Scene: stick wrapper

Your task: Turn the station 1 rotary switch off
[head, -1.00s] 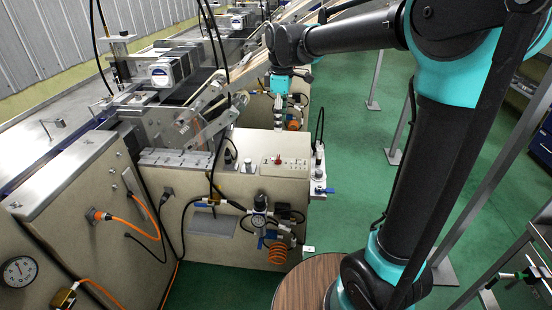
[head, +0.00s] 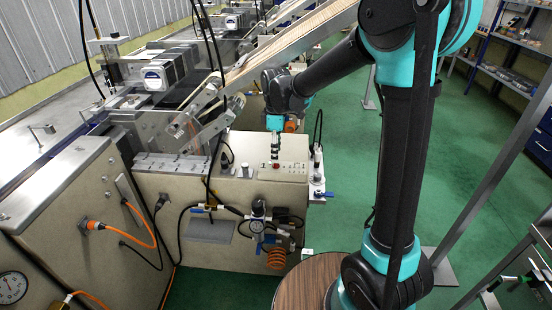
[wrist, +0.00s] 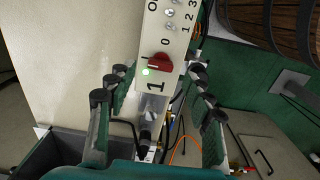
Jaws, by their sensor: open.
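The red rotary switch (wrist: 160,62) sits on a pale control panel in the wrist view, with a lit green lamp (wrist: 145,72) beside it. A "0" is printed above the knob and a large "1" below it. I cannot tell for sure which mark the knob points to. My gripper (wrist: 150,92) is open, one finger on either side of the panel strip below the knob, and holds nothing. In the head view my gripper (head: 275,150) hangs just above the red knob (head: 276,165) on the cabinet's top panel. I see no clear contact.
Small toggle switches (wrist: 169,13) stand farther along the same panel. A pressure regulator with hoses (head: 258,215) is on the cabinet front. A sloping conveyor (head: 290,45) rises behind my arm. Bottle-like fittings (head: 317,165) stand right of the panel. Green floor is open to the right.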

